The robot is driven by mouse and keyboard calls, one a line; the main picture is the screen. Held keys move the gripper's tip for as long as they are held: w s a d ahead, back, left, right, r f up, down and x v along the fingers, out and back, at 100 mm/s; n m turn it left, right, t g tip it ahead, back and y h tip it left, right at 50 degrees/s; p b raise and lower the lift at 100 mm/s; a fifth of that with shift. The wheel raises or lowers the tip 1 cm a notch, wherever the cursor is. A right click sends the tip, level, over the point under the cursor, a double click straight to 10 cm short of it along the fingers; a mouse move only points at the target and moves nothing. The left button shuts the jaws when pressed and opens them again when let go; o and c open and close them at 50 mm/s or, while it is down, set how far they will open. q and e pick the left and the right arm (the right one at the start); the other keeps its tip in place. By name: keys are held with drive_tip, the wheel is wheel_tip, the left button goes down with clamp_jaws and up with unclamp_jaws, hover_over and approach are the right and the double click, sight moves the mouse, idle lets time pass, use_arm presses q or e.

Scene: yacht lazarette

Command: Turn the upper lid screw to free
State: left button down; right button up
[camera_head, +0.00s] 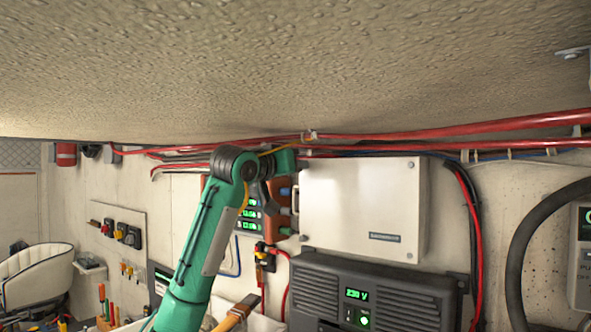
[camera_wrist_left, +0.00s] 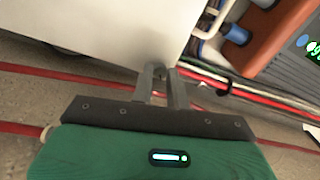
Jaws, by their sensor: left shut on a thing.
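The white lid box (camera_head: 350,200) hangs on the wall, and its pale face also shows in the left wrist view (camera_wrist_left: 110,25). My left gripper (camera_head: 300,163) is at the box's upper left corner. In the left wrist view, its two narrow grey fingers (camera_wrist_left: 161,76) are shut on a small part at that corner, the upper lid screw (camera_wrist_left: 159,71). The fingers hide most of the screw, so I cannot tell its angle. Two small round fasteners show at the box's right edge, an upper one (camera_head: 411,165) and a lower one (camera_head: 409,256). My right gripper is not in view.
Red cables (camera_head: 450,130) run along the wall just above the box. An orange-brown panel with green readouts (camera_head: 247,210) is close on the left. A dark inverter unit (camera_head: 370,290) sits right below. The textured ceiling (camera_head: 300,70) is low overhead.

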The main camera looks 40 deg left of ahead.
use_arm(q)
drive_tip(key=n+b, duration=0.3)
drive_tip(key=n, duration=0.9)
drive_tip(key=shift+n, duration=0.4)
idle(0.3)
drive_tip(key=c, duration=1.4)
unclamp_jaws()
drive_tip(key=shift+o, duration=0.2)
drive_tip(key=shift+s+b, duration=0.1)
drive_tip(key=shift+b, duration=0.2)
